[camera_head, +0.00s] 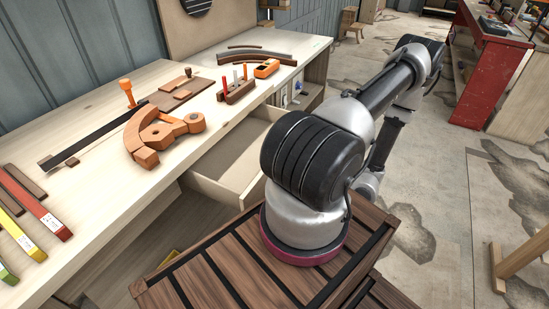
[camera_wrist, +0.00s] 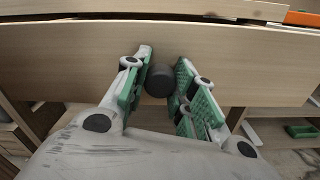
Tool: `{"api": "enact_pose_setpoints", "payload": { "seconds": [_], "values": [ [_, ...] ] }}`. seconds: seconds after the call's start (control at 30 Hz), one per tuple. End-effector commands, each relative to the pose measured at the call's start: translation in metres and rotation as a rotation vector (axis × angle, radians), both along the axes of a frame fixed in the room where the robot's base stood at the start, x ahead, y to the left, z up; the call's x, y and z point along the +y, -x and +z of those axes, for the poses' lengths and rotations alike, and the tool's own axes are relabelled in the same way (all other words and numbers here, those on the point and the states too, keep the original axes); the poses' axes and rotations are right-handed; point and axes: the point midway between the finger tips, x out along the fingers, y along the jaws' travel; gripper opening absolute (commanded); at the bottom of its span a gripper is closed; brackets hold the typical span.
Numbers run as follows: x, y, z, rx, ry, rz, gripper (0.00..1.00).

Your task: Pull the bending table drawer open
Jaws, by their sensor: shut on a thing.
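The bending table (camera_head: 95,210) has a pale wooden top and runs along the wall in the head view. Its drawer (camera_head: 228,165) is pulled partly out, and its empty inside shows beneath the table top. In the wrist view the drawer front (camera_wrist: 70,60) spans the picture, with a dark round knob (camera_wrist: 159,80) at its middle. My gripper (camera_wrist: 161,82) has its green-padded fingers on both sides of the knob, shut on it. In the head view my arm hides the gripper, the knob and part of the drawer front.
On the table lie an orange wooden bending form (camera_head: 150,140), a red strip (camera_head: 38,205) and an orange tool (camera_head: 266,68). My arm stands on a dark-striped wooden base beside the drawer. Stained concrete floor (camera_head: 440,180) is open to the right.

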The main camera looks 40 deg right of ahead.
Motion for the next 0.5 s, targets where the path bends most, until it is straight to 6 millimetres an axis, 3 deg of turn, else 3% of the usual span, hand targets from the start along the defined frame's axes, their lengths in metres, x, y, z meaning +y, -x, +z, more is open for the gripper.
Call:
{"api": "enact_pose_setpoints", "payload": {
  "seconds": [0.2,0.5],
  "values": [
    [-0.006,0.017,-0.002,0.005,0.001,0.002,0.00],
    [-0.006,0.020,-0.002,0.005,0.001,0.004,0.00]
  ]
}}
